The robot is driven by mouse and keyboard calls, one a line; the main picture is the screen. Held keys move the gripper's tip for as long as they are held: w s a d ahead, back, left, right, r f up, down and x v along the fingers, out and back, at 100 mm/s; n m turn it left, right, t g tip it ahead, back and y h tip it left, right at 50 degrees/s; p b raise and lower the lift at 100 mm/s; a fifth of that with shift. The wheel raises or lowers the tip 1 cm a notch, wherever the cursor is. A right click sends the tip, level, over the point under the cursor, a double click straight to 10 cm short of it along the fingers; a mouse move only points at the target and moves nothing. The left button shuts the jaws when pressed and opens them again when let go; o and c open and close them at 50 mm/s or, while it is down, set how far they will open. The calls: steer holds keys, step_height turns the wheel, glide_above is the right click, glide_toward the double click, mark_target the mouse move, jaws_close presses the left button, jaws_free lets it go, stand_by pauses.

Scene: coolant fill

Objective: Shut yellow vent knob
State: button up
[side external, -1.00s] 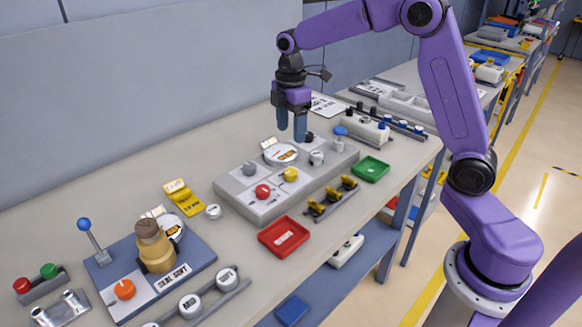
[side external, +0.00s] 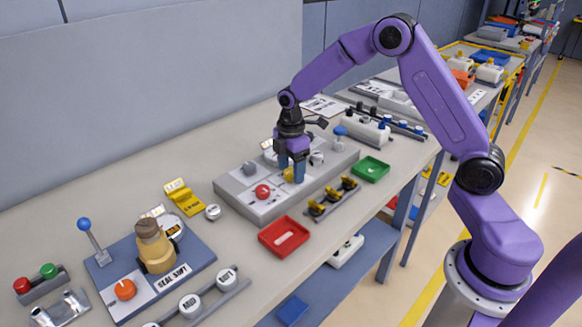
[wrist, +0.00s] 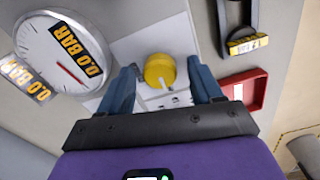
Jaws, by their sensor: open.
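The yellow vent knob (side external: 288,175) sits on the grey panel box (side external: 255,207), partly hidden behind my gripper in the side view. In the wrist view the yellow knob (wrist: 160,71) lies between my two blue fingers, with a pale pointer mark on its lower right. My gripper (side external: 291,172) points down over the knob. In the wrist view my gripper (wrist: 163,84) is open, with one finger on each side of the knob and a visible gap to both. Whether the fingertips reach down to the knob's sides is hard to tell.
A round gauge (wrist: 62,53) reading 0.0 BAR is left of the knob in the wrist view. A red knob (side external: 263,191) and a grey knob (side external: 250,168) stand on the same box. A red tray (side external: 284,237) and a green tray (side external: 371,169) lie in front.

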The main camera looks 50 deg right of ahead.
steer(key=c, duration=1.1)
steer(key=shift+o, duration=0.2)
steer(key=shift+m, duration=0.3)
steer(key=m, duration=0.3)
steer(key=shift+r+m, duration=0.1)
steer(key=shift+m, duration=0.2)
steer(key=m, duration=0.4)
steer(key=shift+m, duration=0.3)
steer(key=m, duration=0.8)
steer(key=shift+a, duration=0.1)
steer(key=shift+m, duration=0.4)
